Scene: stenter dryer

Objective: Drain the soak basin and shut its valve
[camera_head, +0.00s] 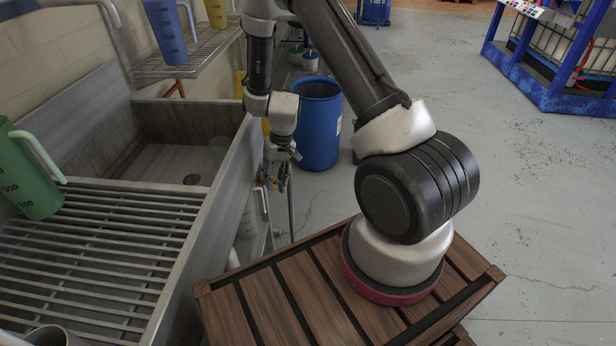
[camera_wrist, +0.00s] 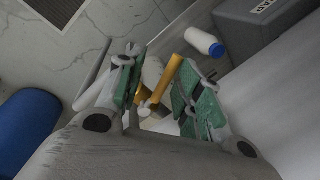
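The soak basin (camera_head: 185,112) is a grey metal sink at the left in the head view. My gripper (camera_head: 291,152) hangs just outside the basin's right wall, pointing down toward small fittings (camera_head: 280,178) there. In the wrist view my gripper (camera_wrist: 162,82) has its two green-padded fingers apart. A yellow valve handle (camera_wrist: 170,76) lies between them, closer to the right finger. I see no clear grip on it. The valve body is mostly hidden behind the fingers.
A slatted drainboard (camera_head: 95,245) with a green jug (camera_head: 32,180) adjoins the basin. A blue barrel (camera_head: 318,125) stands just beyond my gripper. In the wrist view a white bottle (camera_wrist: 201,40) and a grey box (camera_wrist: 262,42) lie past the fingers. Open floor is at the right.

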